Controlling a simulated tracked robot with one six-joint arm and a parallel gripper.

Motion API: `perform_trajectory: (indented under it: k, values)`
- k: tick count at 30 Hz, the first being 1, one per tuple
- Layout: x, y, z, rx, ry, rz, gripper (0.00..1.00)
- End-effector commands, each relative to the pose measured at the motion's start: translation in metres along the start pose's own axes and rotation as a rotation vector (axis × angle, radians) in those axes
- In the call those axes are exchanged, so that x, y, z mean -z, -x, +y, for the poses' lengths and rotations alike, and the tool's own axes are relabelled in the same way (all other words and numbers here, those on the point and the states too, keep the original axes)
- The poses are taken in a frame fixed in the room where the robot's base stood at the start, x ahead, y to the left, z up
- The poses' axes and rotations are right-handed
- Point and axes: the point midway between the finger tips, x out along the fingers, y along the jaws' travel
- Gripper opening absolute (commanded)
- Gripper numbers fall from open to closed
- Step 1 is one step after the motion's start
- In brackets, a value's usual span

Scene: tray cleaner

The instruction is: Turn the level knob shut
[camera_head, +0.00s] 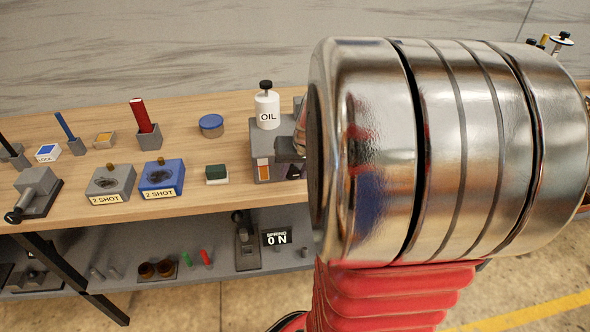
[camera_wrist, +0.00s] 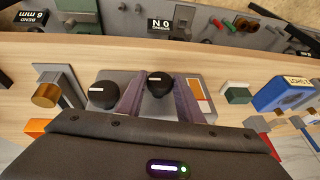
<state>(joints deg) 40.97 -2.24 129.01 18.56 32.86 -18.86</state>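In the wrist view, two round black knobs with white marks sit on a grey box. One knob (camera_wrist: 160,86) is between the fingers of my gripper (camera_wrist: 160,90), and the other knob (camera_wrist: 102,96) is just left of them. I cannot tell by any label which is the level knob. My gripper's purple fingers are open, with a gap showing beside the knob; contact is not clear. In the head view, the grey box (camera_head: 262,143) carries the white OIL bottle (camera_head: 267,109); its knobs and most of my gripper are hidden behind my arm.
On the wooden bench (camera_head: 110,205) stand two 2 SHOT blocks, one grey (camera_head: 108,184) and one blue (camera_head: 160,177), a green block (camera_head: 217,174) and a blue-lidded tin (camera_head: 211,125). A brass knob (camera_wrist: 45,95) is farther left in the wrist view. A lower shelf holds small parts.

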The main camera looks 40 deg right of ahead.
Motion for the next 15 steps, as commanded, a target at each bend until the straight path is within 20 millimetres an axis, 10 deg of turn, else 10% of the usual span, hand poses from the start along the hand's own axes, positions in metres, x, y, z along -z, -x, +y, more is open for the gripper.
perform_trajectory:
  k: [15]
  values:
    - [0.0012,0.0003,0.0028,-0.009,0.003,0.003,0.1]
